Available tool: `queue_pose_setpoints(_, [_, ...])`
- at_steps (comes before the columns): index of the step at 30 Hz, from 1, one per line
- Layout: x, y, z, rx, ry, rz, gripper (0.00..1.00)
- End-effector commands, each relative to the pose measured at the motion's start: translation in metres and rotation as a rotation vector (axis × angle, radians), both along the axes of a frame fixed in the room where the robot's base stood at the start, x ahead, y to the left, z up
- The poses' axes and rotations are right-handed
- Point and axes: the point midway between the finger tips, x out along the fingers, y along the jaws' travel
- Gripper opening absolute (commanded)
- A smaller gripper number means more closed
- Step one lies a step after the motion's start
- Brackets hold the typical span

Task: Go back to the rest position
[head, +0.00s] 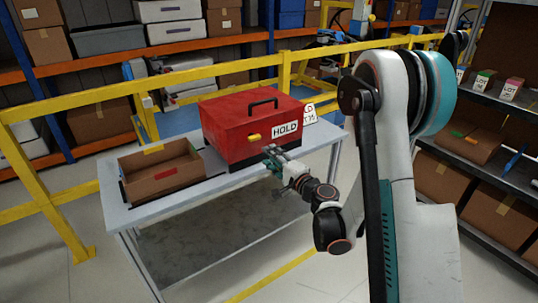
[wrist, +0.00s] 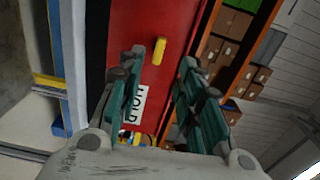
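My gripper (head: 272,157) is at the front right of a red box (head: 228,126) on the table, level with its front face. In the wrist view my gripper (wrist: 174,58) has its two fingers apart, with nothing between them. The red box (wrist: 128,30) fills the space beyond the fingers, with its yellow latch (wrist: 158,50) and white HOLD label (wrist: 134,100) in sight. The latch (head: 253,137) and label (head: 285,130) also show in the head view. The box's lid is down. I cannot tell the exact gap between fingertips and box.
An open cardboard box (head: 150,184) stands on the grey table (head: 125,222), left of the red box. Yellow railing (head: 200,72) and loaded shelves (head: 100,60) stand behind. A rack (head: 500,172) with boxes is at the right. Floor shows at the table's front.

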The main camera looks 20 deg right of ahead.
Motion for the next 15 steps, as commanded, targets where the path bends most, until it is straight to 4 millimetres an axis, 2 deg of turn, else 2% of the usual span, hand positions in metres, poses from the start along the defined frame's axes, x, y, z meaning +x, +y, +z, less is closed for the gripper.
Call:
queue_pose_setpoints(9, [-0.001,0.002,0.003,-0.008,0.002,0.004,0.33])
queue_pose_setpoints(15, [-0.01,0.02,0.026,-0.118,0.028,0.051,0.33])
